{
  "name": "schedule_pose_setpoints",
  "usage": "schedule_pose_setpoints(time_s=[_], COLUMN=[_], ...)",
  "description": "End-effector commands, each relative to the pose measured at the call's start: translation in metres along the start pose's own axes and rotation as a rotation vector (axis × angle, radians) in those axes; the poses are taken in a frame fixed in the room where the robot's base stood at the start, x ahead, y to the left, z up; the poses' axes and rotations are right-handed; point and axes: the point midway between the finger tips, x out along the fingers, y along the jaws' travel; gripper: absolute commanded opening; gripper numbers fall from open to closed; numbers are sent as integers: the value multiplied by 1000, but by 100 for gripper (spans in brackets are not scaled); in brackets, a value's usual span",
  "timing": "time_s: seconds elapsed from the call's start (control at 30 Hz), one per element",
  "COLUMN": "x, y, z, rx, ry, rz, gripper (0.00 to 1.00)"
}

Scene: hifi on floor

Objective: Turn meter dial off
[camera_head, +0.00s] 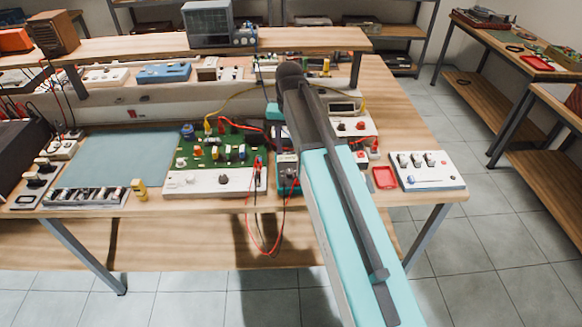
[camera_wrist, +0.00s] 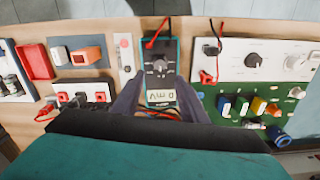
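The multimeter (camera_wrist: 174,82) is teal and dark, with a round grey dial (camera_wrist: 159,66) in its middle. Its lit display (camera_wrist: 160,96) appears upside down in the wrist view and seems to read 0 mV. In the head view the meter (camera_head: 287,176) is partly hidden by my arm. My gripper (camera_wrist: 160,82) is open, one dark finger on each side of the meter's display half, with the dial just beyond the fingertips. I cannot tell whether the fingers touch the meter.
The green circuit board (camera_head: 213,150) and a white panel with knobs (camera_head: 215,182) stand left of the meter in the head view. A red tray (camera_head: 385,177) and a white switch box (camera_head: 428,170) are to the right. Loose leads hang over the bench's front edge.

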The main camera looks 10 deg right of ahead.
Motion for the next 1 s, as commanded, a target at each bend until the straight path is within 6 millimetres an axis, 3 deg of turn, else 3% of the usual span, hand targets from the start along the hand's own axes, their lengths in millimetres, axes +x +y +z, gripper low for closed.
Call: schedule_pose_setpoints(time_s=[0.7,1.0], x=[70,90], y=[1,2], z=[0,0], rx=[2,2], ry=[-2,0], rz=[1,0], gripper=[39,39])
